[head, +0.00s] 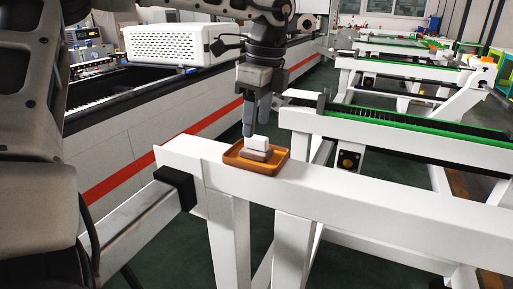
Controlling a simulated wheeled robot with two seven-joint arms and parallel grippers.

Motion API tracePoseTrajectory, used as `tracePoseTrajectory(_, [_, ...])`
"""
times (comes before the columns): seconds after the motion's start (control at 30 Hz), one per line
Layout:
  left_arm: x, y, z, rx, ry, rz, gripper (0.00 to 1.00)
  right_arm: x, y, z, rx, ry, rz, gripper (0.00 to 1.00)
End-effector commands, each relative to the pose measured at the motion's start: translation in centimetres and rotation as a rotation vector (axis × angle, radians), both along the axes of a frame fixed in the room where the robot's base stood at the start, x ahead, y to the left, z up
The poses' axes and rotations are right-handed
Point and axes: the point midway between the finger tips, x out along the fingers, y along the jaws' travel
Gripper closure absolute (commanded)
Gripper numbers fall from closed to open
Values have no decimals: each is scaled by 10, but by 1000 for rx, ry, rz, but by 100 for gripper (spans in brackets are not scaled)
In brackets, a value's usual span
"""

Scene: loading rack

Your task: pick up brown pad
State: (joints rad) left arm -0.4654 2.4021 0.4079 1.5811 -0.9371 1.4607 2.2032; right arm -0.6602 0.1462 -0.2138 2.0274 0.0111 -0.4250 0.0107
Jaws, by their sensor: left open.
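A small brown-grey pad (256,155) lies in a shallow orange-brown tray (280,161). A white block (257,142) sits on or just behind the pad and hides part of it. The tray rests on top of a white beam. My left gripper (257,122) points down just above the white block, with its fingers apart and nothing seen between them. Whether a fingertip touches the block cannot be told. My right gripper is not in view.
The white beam (380,205) runs to the lower right with a bare top. White rack beams with green-edged strips (420,130) stand behind it. A long machine with a red stripe (150,155) and a white perforated box (170,44) is at the left.

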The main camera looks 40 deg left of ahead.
Motion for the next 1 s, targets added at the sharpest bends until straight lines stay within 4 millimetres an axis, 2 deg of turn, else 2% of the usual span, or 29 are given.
tracePoseTrajectory(0.17, [-1,0,-14,-3,5,-1,48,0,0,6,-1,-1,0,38])
tracePoseTrajectory(0.4, [-1,1,-48,-2,3,-1,48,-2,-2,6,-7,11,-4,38])
tracePoseTrajectory(0.7, [-1,1,-54,-1,-1,0,48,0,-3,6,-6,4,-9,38])
tracePoseTrajectory(0.73, [-1,1,-54,-1,-1,0,54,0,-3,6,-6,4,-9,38])
tracePoseTrajectory(0.83, [-1,1,-54,-1,-1,0,82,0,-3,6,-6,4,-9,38])
tracePoseTrajectory(1.0, [-1,1,-54,-1,-1,0,82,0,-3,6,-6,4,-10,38])
